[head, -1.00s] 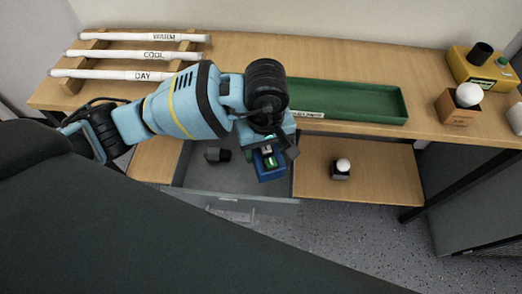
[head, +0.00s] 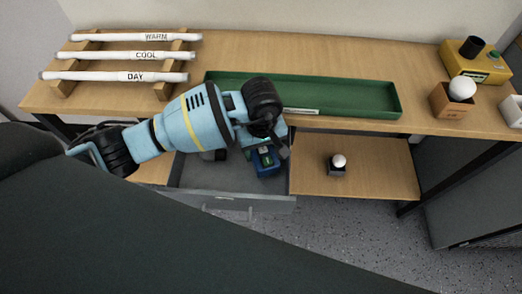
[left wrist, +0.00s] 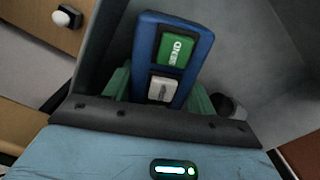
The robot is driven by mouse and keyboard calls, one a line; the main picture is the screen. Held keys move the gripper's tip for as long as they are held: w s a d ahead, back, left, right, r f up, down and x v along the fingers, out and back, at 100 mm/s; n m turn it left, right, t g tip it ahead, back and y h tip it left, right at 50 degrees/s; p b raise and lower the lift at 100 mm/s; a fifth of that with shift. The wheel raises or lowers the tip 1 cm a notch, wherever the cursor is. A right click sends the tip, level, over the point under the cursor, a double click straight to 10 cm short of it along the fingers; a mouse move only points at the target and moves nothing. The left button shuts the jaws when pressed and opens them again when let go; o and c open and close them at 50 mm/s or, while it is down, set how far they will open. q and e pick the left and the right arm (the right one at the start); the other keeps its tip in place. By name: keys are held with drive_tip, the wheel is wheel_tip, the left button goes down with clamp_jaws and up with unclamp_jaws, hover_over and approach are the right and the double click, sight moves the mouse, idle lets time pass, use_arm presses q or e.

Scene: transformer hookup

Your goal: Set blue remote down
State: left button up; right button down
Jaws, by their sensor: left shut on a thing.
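The blue remote (head: 268,169) is held in my left gripper (head: 264,149), over the right part of the open grey drawer (head: 205,177). In the left wrist view the blue remote (left wrist: 195,58) stands out beyond the fingers, with a green label and a grey button on its face. The green fingers of the left gripper (left wrist: 160,92) are shut on its two sides. The drawer's grey walls surround it there. I cannot tell whether the remote touches the drawer floor. My right gripper is not in view.
A dark object (head: 214,155) lies in the drawer, left of the remote. A green tray (head: 350,97) and a rack with white tubes (head: 115,55) are on the bench. A small white-knobbed block (head: 337,166) sits on the shelf right of the drawer.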

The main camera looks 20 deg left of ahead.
use_arm(q)
drive_tip(key=shift+s+f, duration=0.1)
drive_tip(key=shift+f, duration=0.4)
drive_tip(key=shift+f, duration=0.2)
drive_tip(key=o, duration=1.1)
drive_tip(key=shift+r, duration=0.15)
wheel_tip(320, 180, up, 12)
drive_tip(key=shift+r+p, duration=0.1)
drive_tip(key=shift+p, duration=0.2)
